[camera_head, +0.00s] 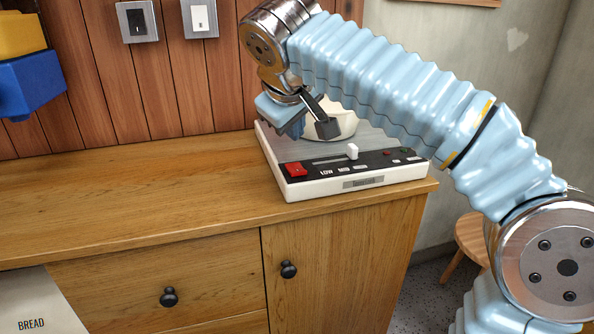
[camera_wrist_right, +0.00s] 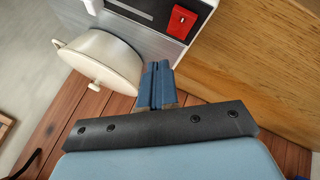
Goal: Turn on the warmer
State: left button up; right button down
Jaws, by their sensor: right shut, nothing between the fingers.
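The warmer (camera_head: 360,184) is a flat white box with a grey top and a dark front panel, at the cabinet's right end. A red rocker switch (camera_head: 295,169) is at the left of its panel; it also shows in the right wrist view (camera_wrist_right: 183,20). A white slider knob (camera_head: 352,151) stands on the panel. A cream pot (camera_head: 343,122) sits on the warmer, partly hidden by my arm. My right gripper (camera_head: 296,128) is over the warmer's back left part, apart from the switch. In the wrist view its blue fingers (camera_wrist_right: 159,68) are shut and empty.
The wooden cabinet top (camera_head: 140,190) is clear left of the warmer. Wall switches, one black (camera_head: 137,22) and one white (camera_head: 200,18), are on the plank wall. Yellow and blue blocky objects (camera_head: 35,85) are at upper left. A bread packet or sign (camera_head: 40,300) is at lower left.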

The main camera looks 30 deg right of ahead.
aim_at(295, 172)
jog(key=shift+s+f+b, duration=0.15)
jog(key=shift+f+b, duration=0.5)
jog(key=shift+f, duration=0.4)
jog(key=shift+s+f+b, duration=0.1)
jog(key=shift+f+b, duration=0.5)
jog(key=shift+f, duration=0.45)
jog(key=shift+f, duration=0.1)
jog(key=shift+f, duration=0.3)
dwell(0.3)
jog(key=shift+s+a+f+b, duration=0.1)
jog(key=shift+f+b, duration=0.25)
jog(key=shift+b, duration=0.15)
dwell(0.4)
jog(key=shift+r, duration=0.15)
jog(key=shift+r+p, duration=0.7)
jog(key=shift+p, duration=0.2)
